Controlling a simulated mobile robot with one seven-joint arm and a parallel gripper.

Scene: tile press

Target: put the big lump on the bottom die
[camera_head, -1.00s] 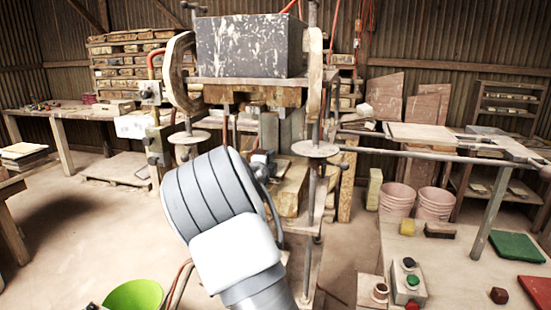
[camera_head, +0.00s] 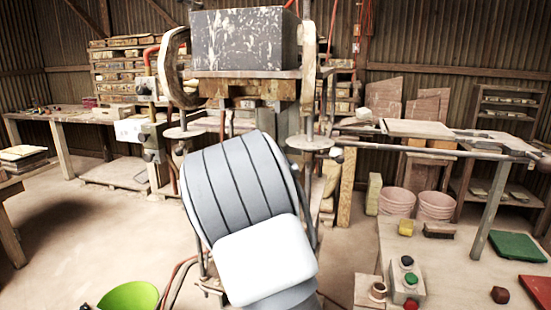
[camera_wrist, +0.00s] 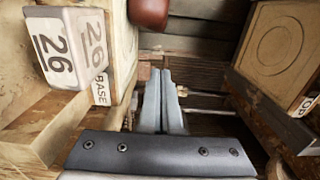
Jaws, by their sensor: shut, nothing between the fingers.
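In the wrist view, which is rolled sideways, my gripper (camera_wrist: 165,75) is shut and empty between the two dies of the press. The bottom die (camera_wrist: 122,35), a pale block labelled "26" and "BASE", is at the left. The top die (camera_wrist: 283,45), with a round recess outline and a "TOP" label, is at the right. A smooth reddish-brown lump (camera_wrist: 150,12), seemingly the big lump, lies against the bottom die's inner face, apart from my fingertips. The upper edge cuts it off, so full contact cannot be told. In the head view, my arm hides the dies and gripper.
The press carries a heavy speckled grey block (camera_head: 245,40) on top. A small dark red lump (camera_head: 500,295) lies on the right-hand table (camera_head: 455,265), near a green pad (camera_head: 515,247) and a button box (camera_head: 407,282). A green bowl (camera_head: 130,298) is at lower left.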

